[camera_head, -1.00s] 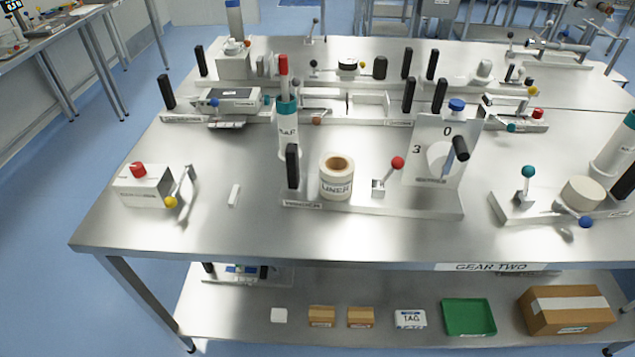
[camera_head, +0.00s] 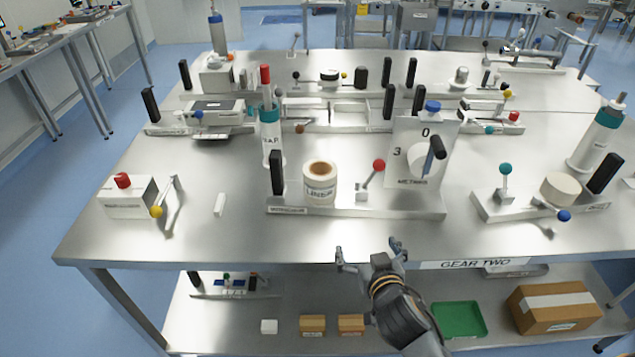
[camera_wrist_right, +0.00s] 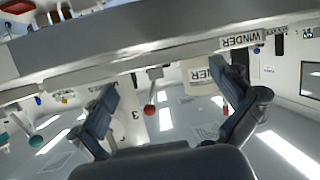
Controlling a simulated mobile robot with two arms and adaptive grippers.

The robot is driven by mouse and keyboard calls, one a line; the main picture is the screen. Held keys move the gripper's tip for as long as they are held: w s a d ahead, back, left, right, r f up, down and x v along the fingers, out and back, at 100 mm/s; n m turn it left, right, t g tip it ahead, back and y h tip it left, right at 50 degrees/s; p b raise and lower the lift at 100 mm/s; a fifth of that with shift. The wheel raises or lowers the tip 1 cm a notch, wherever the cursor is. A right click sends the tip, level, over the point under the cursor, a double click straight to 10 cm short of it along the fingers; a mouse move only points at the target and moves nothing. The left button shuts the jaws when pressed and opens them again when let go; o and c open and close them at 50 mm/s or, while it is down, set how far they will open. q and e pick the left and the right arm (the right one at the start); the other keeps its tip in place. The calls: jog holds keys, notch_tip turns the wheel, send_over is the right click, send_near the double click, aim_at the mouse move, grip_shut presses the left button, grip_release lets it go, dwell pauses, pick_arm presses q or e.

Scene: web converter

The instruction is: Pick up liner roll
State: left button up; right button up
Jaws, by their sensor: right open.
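The liner roll (camera_head: 319,183) is a cream cylinder with a brown core and a LINER label. It stands upright on a grey base plate (camera_head: 400,208) near the table's front, between a black handle (camera_head: 277,172) and a red-knobbed lever (camera_head: 378,168). My right gripper (camera_head: 369,250) is open and empty at the table's front edge, in front of and to the right of the roll, apart from it. In the right wrist view, which looks upside down, the roll (camera_wrist_right: 200,76) shows beyond the spread fingers (camera_wrist_right: 170,112), partly hidden by one finger. My left gripper is not in view.
A white panel (camera_head: 405,150) marked 0 and 3 stands right of the lever. A tall white and teal cylinder (camera_head: 270,135) stands behind the black handle. A red-buttoned box (camera_head: 128,200) sits at left. The tabletop in front of the plate (camera_head: 230,240) is clear.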

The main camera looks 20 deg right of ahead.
aim_at(326, 179)
jog(key=w+a+r+t+y, duration=0.1)
jog(key=w+r, duration=0.1)
jog(key=w, duration=0.2)
jog(key=w+a+r+n+t+y+p, duration=0.1)
jog(key=w+r+t, duration=0.1)
jog(key=w, duration=0.3)
jog(key=w+a+r+t, duration=0.1)
jog(key=w+r, duration=0.2)
jog(key=w, duration=0.1)
jog(key=shift+w+a+r+n+y+p, duration=0.2)
jog(key=shift+w+a+n+y+p, duration=0.1)
jog(key=shift+w+a+y+p, duration=0.1)
jog(key=w, duration=0.1)
jog(key=w+p, duration=0.1)
jog(key=w, duration=0.2)
jog(key=shift+w+a+r, duration=0.1)
jog(key=shift+w+a, duration=0.2)
jog(key=shift+w, duration=0.7)
jog(key=c, duration=1.2)
jog(key=shift+c, duration=1.4)
jog(key=shift+r, duration=0.15)
